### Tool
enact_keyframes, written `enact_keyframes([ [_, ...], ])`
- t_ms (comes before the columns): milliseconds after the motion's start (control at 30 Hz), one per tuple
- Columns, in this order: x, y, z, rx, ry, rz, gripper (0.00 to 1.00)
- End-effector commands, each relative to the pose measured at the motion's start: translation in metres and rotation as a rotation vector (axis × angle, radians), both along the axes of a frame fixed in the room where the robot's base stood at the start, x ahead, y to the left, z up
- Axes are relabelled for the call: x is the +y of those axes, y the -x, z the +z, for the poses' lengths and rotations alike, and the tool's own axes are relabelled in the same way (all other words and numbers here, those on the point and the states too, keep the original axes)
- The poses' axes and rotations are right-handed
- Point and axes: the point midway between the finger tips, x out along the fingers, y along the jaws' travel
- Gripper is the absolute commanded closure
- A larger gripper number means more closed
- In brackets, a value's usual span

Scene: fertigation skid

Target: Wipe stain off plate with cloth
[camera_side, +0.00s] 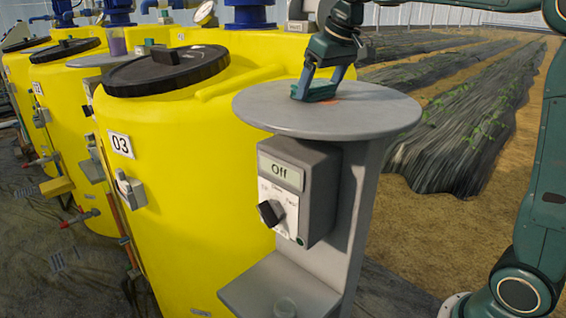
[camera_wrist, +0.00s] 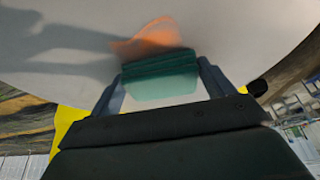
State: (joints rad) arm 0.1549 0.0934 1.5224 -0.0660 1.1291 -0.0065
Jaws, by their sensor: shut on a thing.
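The plate (camera_side: 270,108) is a round grey disc on top of a grey stand, and its surface fills the upper part of the wrist view (camera_wrist: 60,70). My gripper (camera_side: 318,92) points down at the plate and is shut on a folded green cloth (camera_wrist: 160,78). The cloth (camera_side: 318,92) is at the plate's surface; whether it presses on it I cannot tell. An orange stain (camera_wrist: 150,38) shows just beyond the cloth's edge in the wrist view. Only a thin bit of the stain is seen in the side view, and the cloth may cover part of it.
A control box (camera_side: 296,195) with an "Off" display and a black knob is mounted under the plate. Yellow tank 03 (camera_side: 180,190), with a black lid (camera_side: 165,70), stands close on the left. A lower grey shelf (camera_side: 275,290) juts out below. Planting rows lie behind.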

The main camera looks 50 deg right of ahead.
Motion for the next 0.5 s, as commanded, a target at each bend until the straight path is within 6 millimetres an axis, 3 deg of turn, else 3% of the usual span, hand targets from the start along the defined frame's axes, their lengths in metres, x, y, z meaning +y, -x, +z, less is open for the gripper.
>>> enact_keyframes([
  [500,0.000,0.020,-0.001,0.006,-0.001,-0.001,0.45],
])
